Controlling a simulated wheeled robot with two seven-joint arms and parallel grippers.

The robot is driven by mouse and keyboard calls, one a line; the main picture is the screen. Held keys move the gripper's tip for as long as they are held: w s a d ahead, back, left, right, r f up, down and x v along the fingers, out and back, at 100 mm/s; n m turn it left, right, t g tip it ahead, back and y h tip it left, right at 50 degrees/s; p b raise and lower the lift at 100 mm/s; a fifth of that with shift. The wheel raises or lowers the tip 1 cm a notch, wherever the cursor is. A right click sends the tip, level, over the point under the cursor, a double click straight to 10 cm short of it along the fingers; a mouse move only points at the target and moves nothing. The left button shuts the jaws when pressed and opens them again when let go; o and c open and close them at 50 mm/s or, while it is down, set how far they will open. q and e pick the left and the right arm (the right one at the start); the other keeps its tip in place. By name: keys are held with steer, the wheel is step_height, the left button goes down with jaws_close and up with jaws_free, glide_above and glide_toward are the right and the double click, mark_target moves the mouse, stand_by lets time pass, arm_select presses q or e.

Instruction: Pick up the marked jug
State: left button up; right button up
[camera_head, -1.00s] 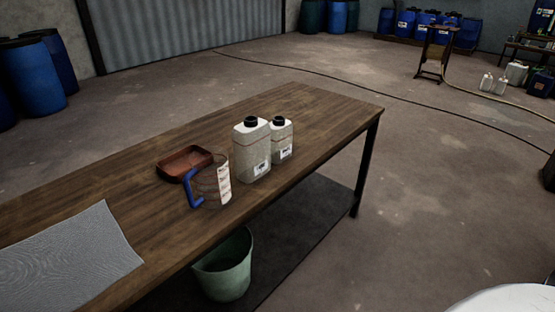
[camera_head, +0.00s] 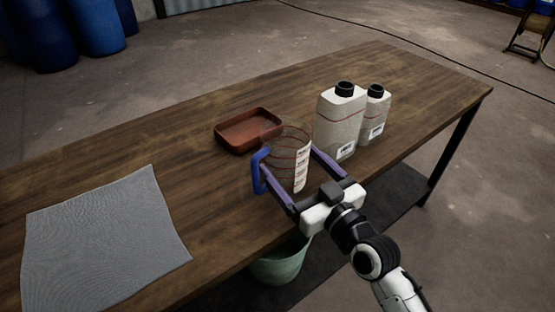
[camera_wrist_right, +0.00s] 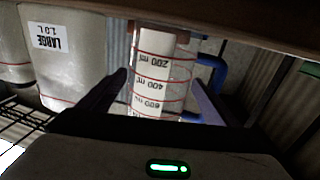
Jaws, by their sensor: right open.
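The marked jug (camera_head: 287,160) is a clear jug with red rings, a white scale strip and a blue handle, upright on the wooden table. It also shows in the right wrist view (camera_wrist_right: 160,75), where its scale reads 200, 400 and 600 ml. My right gripper (camera_head: 288,172) is open, with one finger on each side of the jug; I cannot tell whether either finger touches it. The blue handle (camera_head: 259,171) is on the left of the jug, beside the left finger. My left gripper is out of view.
Two white bottles with black caps, a larger one (camera_head: 338,125) and a smaller one (camera_head: 374,117), stand just right of the jug. A red-brown tray (camera_head: 240,146) is close behind it. A grey cloth (camera_head: 100,235) lies left on the table (camera_head: 180,140). A green bucket (camera_head: 280,265) is below.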

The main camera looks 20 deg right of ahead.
steer(key=x, duration=0.6)
steer(key=shift+w+f, duration=0.3)
steer(key=shift+w, duration=0.1)
steer(key=c, duration=0.9)
